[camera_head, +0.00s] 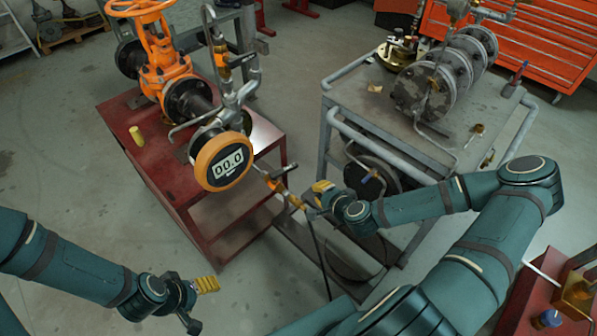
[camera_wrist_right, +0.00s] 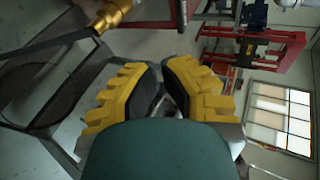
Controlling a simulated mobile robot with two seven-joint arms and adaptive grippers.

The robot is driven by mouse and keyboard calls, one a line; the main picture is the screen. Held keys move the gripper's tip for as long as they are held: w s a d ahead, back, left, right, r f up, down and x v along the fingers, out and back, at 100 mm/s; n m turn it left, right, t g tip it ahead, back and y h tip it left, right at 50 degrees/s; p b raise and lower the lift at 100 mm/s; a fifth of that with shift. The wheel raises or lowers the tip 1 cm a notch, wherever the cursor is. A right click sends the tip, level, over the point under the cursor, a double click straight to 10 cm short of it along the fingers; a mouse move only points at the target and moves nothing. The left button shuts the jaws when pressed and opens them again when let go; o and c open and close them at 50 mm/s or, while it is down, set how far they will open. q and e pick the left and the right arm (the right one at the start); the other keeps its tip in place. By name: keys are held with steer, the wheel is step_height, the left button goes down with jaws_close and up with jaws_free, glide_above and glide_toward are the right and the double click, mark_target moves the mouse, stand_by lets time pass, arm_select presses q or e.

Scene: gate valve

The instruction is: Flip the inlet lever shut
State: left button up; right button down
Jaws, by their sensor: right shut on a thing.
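My left gripper (camera_head: 200,303) is open and empty over the floor at lower left.
An orange gate valve (camera_head: 160,62) and a yellow cylinder (camera_head: 137,135) stand on the red bench (camera_head: 190,186). A grey cart (camera_head: 375,110) with flanged parts stands to the right. A black hose (camera_head: 319,255) hangs below the fitting. The floor at lower left is clear.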

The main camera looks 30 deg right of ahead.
mark_target(284, 171)
arm_select(q)
steer(key=shift+s+f+b, duration=0.3)
steer(key=shift+f+b, duration=0.65)
arm_select(e)
steer(key=w+d+r+x, duration=0.1)
steer(key=x, duration=1.2)
steer(key=shift+w+a+r, duration=0.2)
steer(key=shift+a+r, duration=0.05)
steer(key=shift+a, duration=0.2)
steer(key=shift+d, duration=0.15)
